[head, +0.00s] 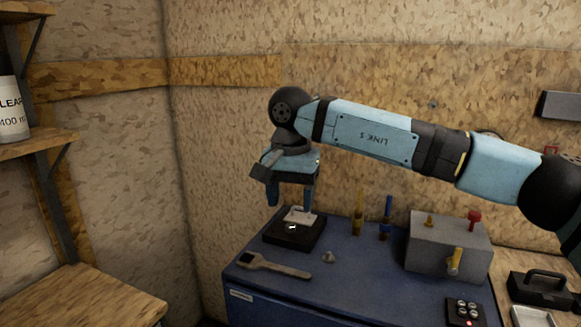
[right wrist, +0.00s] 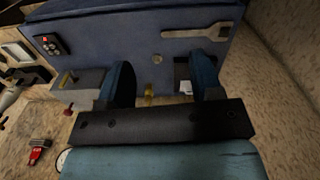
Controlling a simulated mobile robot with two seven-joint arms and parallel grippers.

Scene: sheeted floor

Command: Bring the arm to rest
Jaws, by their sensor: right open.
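My right arm reaches in from the right in the head view. My right gripper (head: 289,200) points down above the far left corner of the blue cabinet top (head: 350,262). Its two blue fingers are apart, one beside and one over a black square base (head: 285,236) with a light grey piece (head: 299,215) on it. I cannot tell whether the right finger touches that piece. In the right wrist view the gripper's fingers (right wrist: 163,85) are spread, with nothing visible held between them. My left gripper is out of view.
A wrench (head: 272,265) and a small grey knob (head: 328,257) lie on the cabinet top. A grey box (head: 448,245) with red and brass fittings stands to the right, near upright yellow (head: 358,215) and blue (head: 386,218) tools. Wooden shelves (head: 85,298) are at the left.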

